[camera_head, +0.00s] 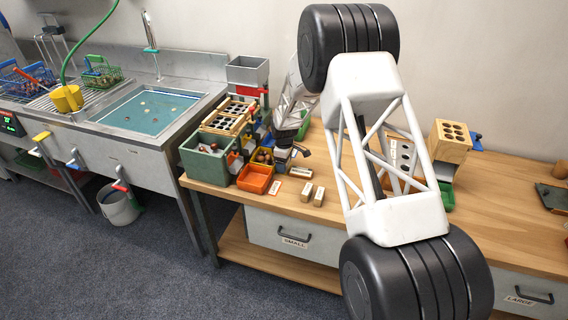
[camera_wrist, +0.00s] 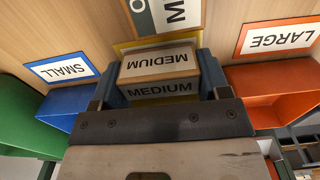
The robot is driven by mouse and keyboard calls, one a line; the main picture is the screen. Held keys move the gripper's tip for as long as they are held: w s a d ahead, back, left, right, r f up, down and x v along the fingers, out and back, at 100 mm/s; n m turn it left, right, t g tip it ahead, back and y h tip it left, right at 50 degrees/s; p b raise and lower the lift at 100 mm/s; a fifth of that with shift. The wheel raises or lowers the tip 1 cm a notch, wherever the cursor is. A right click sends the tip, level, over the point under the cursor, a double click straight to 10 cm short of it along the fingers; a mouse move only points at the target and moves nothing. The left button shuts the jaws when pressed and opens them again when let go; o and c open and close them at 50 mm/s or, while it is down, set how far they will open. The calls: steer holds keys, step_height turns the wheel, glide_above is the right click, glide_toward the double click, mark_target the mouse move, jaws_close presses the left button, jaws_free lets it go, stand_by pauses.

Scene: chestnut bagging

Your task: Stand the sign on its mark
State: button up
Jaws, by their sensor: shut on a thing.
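The wooden sign (camera_wrist: 160,66), a small block marked MEDIUM on two faces, sits between the dark fingers of my gripper (camera_wrist: 158,80) in the wrist view. The gripper is shut on it. A yellow-edged mark (camera_wrist: 124,46) shows just behind the sign, mostly covered by it. I cannot tell whether the sign touches the surface. Blue-edged SMALL (camera_wrist: 62,68) and red-edged LARGE (camera_wrist: 276,38) cards lie to either side. In the head view my gripper (camera_head: 284,158) is small and dark beside the bins, and the held sign is not clear.
An orange bin (camera_wrist: 275,82), a blue bin (camera_wrist: 60,108) and a green bin (camera_wrist: 20,115) flank the gripper. Two wooden blocks (camera_head: 306,192) stand near the bench's front edge. A wooden holed block (camera_head: 450,141) stands to the right. The bench (camera_head: 500,207) right of my arm has free room.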

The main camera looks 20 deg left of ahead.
steer(key=shift+f, duration=0.25)
steer(key=o, duration=0.9)
steer(key=shift+r, duration=0.15)
step_height(320, 180, up, 12)
stand_by(0.5)
steer(key=shift+r, duration=0.1)
stand_by(0.7)
